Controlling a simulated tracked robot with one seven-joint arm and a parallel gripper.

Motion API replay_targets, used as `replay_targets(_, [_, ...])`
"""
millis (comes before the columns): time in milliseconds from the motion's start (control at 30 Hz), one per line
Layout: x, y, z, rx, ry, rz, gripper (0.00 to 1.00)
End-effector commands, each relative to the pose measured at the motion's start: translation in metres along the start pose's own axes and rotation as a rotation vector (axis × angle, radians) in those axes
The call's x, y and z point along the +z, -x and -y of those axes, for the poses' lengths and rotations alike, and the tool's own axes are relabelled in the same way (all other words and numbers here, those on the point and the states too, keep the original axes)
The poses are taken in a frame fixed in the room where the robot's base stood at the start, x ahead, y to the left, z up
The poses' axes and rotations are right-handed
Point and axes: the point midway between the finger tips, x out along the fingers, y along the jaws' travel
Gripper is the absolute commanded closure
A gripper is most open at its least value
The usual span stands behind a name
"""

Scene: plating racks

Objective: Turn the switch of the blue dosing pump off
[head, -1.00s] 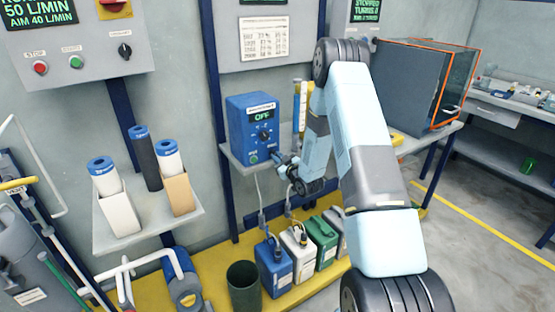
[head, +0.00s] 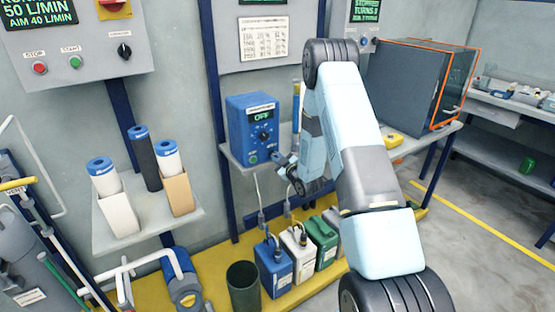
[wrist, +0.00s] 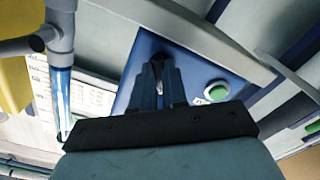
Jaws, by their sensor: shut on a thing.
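The blue dosing pump (head: 244,116) stands on a grey shelf in the head view. Its display (head: 263,117) reads OFF. A black dial (head: 264,137) and a green button (head: 253,159) are on its front. My gripper (head: 281,160) is at the lower right of that front. In the wrist view the blue pump face (wrist: 192,72) lies ahead, with the green button (wrist: 217,91) right of my fingers. My gripper (wrist: 158,72) is shut on a small dark switch (wrist: 158,58), mostly hidden between the fingertips. Its exact position is hard to tell.
Blue, white and green canisters (head: 276,273) stand below the shelf, with tubes running down to them. A dark bin (head: 243,284) is beside them. A grey pipe (wrist: 61,45) is close to the left in the wrist view. A dark tank (head: 410,80) stands to the right.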

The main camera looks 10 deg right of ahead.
Motion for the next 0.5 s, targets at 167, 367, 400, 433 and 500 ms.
replay_targets(167, [0.0028, 0.0019, 0.0006, -0.002, 0.0, 0.007, 0.8])
replay_targets(367, [0.0015, 0.001, 0.0004, -0.001, 0.0, 0.004, 0.62])
replay_targets(400, [0.0013, 0.0009, 0.0004, -0.001, 0.0, 0.003, 0.62])
replay_targets(433, [0.0012, 0.0008, 0.0004, -0.001, -0.001, 0.003, 0.62])
replay_targets(500, [0.001, 0.0007, 0.0004, -0.001, -0.001, 0.003, 0.62])
